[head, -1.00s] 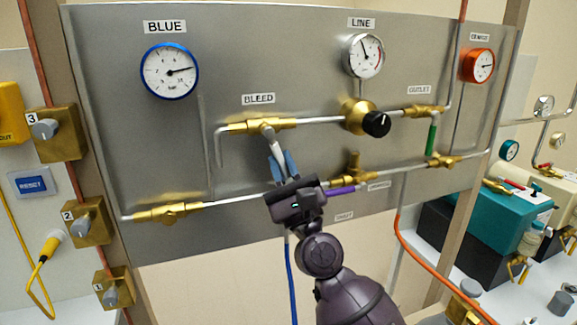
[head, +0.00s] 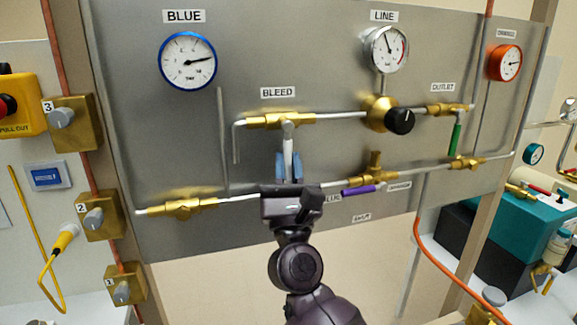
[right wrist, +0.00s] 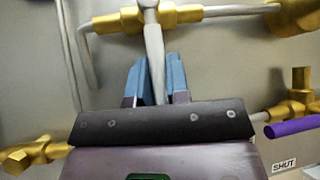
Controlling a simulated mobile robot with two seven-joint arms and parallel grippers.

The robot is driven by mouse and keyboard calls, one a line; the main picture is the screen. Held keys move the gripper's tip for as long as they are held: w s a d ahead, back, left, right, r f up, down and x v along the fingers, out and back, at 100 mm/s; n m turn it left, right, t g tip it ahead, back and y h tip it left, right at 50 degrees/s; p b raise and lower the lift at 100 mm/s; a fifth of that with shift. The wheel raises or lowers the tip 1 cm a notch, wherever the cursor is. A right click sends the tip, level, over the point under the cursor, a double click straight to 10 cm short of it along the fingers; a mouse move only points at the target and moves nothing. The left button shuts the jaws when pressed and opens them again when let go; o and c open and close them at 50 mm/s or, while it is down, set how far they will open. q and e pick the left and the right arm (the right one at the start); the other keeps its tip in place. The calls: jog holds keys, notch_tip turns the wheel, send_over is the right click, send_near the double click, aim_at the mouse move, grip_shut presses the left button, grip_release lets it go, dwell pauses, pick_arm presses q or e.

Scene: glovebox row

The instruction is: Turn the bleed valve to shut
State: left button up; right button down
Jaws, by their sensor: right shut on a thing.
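The bleed valve has a brass body (head: 280,120) under the BLEED label (head: 278,92), in the upper pipe. Its pale grey lever (head: 288,143) hangs almost straight down, crosswise to the pipe. My right gripper (head: 289,168) comes from below, its blue fingers shut on the lower part of this lever. In the right wrist view the lever (right wrist: 154,50) runs down between the two fingers (right wrist: 157,85), and its lower end is hidden. The brass body also shows there (right wrist: 120,22). My left gripper is not in view.
A purple lever (head: 358,190) on the lower pipe is close to the right of my gripper. The black regulator knob (head: 401,121) and a green lever (head: 455,139) are further right. Blue (head: 188,61) and line (head: 386,49) gauges sit above.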

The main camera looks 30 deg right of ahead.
jog(key=c, duration=1.1)
grip_release()
jog(key=shift+a, duration=0.1)
jog(key=b+v, duration=0.4)
jog(key=v, duration=0.6)
jog(key=shift+s+f, duration=0.25)
jog(key=shift+f, duration=0.05)
jog(key=shift+a, duration=0.1)
